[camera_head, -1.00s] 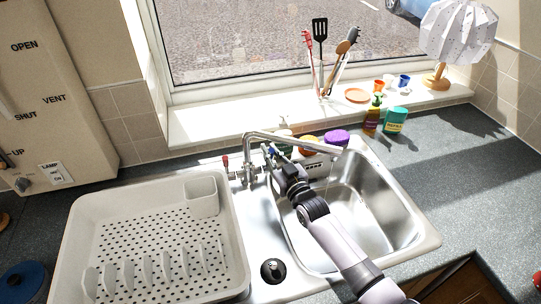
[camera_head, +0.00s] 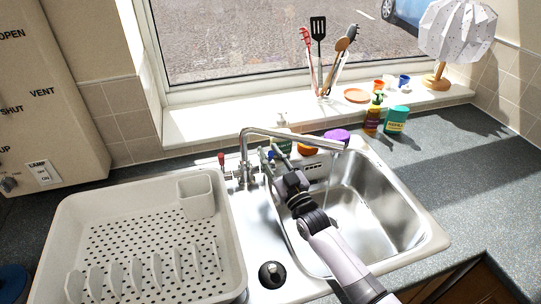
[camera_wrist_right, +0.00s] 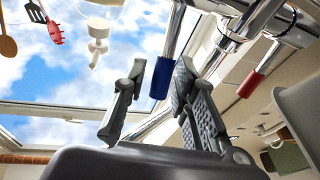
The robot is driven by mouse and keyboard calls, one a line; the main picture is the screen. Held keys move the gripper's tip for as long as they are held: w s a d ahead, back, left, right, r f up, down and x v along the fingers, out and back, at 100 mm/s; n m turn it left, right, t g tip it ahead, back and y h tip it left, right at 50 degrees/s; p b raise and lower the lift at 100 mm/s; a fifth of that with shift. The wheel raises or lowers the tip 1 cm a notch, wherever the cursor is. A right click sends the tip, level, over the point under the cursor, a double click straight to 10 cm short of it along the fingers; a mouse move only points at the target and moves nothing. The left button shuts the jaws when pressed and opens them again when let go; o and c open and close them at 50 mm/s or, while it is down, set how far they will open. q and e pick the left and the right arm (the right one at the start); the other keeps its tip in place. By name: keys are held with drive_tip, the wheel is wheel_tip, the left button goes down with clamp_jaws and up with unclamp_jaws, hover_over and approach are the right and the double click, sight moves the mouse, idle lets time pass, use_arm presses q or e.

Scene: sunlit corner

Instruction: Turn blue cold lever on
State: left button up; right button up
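The blue cold lever (camera_wrist_right: 161,78) hangs from the tap's metal body in the right wrist view. It shows between the two fingers of my right gripper (camera_wrist_right: 160,72), with a visible gap on each side; I cannot tell whether either finger touches it. In the head view, the blue lever (camera_head: 271,155) is a small spot beside the right gripper's fingers (camera_head: 274,157), at the right of the tap (camera_head: 244,165), and is partly hidden. The right gripper is open. My left gripper is not in view.
The red lever (camera_head: 221,159) is at the tap's left. The spout (camera_head: 295,135) reaches over the sink basin (camera_head: 365,205). A white dish rack (camera_head: 75,215) stands left. A purple sponge-like item (camera_head: 337,135) and bottles (camera_head: 373,115) stand behind. The right counter is clear.

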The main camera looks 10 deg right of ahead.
drive_tip(key=shift+o, duration=0.6)
drive_tip(key=v, duration=0.7)
drive_tip(key=shift+s, duration=0.25)
